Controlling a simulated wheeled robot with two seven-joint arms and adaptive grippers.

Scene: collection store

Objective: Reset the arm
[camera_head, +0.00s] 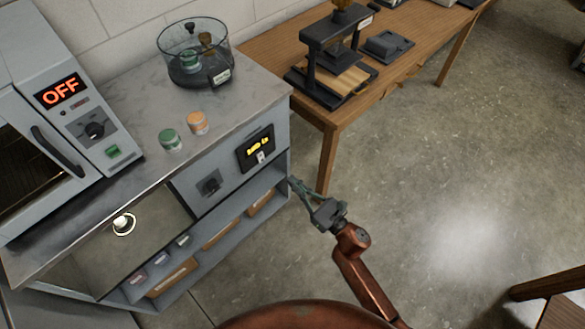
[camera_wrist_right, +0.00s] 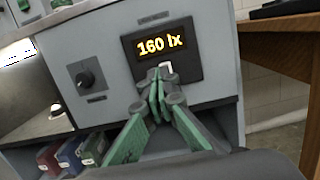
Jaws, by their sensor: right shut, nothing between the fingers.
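My right gripper (camera_head: 297,185) is in front of the right end of the grey cabinet (camera_head: 225,85), below the tabletop. In the right wrist view my right gripper (camera_wrist_right: 158,82) has its green fingertips together, with nothing between them. The fingertips overlap the lower edge of a dark display panel (camera_wrist_right: 187,55) reading "160 lx", near a small white switch (camera_wrist_right: 166,69). I cannot tell if they touch it. The panel also shows in the head view (camera_head: 255,148). My left gripper is not in view.
An oven-like device (camera_head: 100,130) reading "OFF" stands at left. A green-lidded jar (camera_head: 170,139), an orange-lidded jar (camera_head: 197,123) and a clear round container (camera_head: 215,70) stand on the cabinet. A wooden table (camera_head: 265,45) holds a press (camera_head: 325,45).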

